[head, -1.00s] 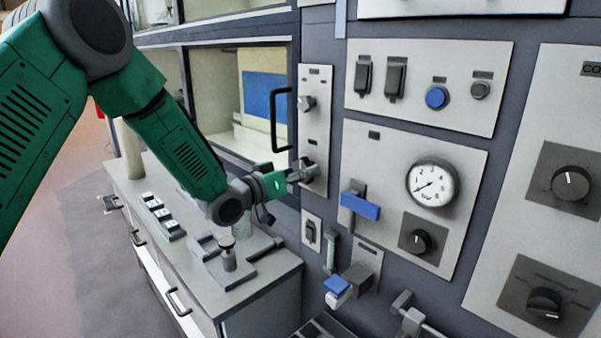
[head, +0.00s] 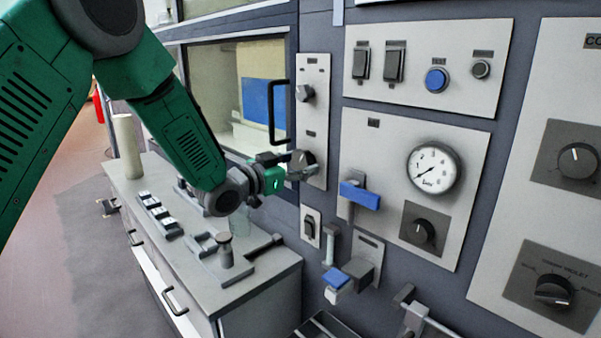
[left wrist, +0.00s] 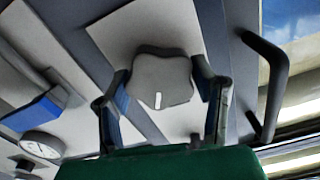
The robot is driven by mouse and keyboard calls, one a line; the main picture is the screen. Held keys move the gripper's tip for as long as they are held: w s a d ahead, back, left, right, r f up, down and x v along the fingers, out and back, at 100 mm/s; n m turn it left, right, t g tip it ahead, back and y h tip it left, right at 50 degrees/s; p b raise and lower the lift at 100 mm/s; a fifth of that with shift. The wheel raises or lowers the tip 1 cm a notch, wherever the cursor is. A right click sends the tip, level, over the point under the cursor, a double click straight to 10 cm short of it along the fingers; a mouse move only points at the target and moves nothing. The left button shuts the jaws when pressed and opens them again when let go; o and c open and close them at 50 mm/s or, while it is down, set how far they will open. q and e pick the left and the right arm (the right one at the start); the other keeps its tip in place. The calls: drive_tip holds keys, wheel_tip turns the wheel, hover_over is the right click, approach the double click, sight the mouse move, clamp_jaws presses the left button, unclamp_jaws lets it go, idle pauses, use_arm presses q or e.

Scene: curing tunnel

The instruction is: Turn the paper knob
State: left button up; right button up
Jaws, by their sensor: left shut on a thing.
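A grey lobed knob (head: 306,159) with a white pointer mark sits low on a narrow light plate (head: 314,120) on the panel. It also shows in the left wrist view (left wrist: 160,75). Its label is too small to read. My left gripper (head: 301,166) is shut on this knob, with one finger on each side of it in the left wrist view. The fingers partly hide the knob in the head view. A smaller knob (head: 304,93) is above it on the same plate. My right gripper is not in view.
A black door handle (head: 272,112) stands out just left of the plate. A blue-handled lever (head: 360,195) and a gauge (head: 434,168) are to the right. Below is a grey counter (head: 262,277) with fixtures on it.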

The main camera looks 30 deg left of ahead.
use_arm(q)
drive_tip(key=m+b, duration=0.2)
drive_tip(key=m, duration=0.1)
drive_tip(key=m+b, duration=0.1)
drive_tip(key=shift+f, duration=0.25)
drive_tip(key=shift+r+m+b, duration=0.1)
drive_tip(key=shift+m+b, duration=1.4)
drive_tip(key=shift+m, duration=0.4)
drive_tip(key=o, duration=1.2)
drive_tip(key=shift+c, duration=0.2)
drive_tip(key=shift+w, duration=0.1)
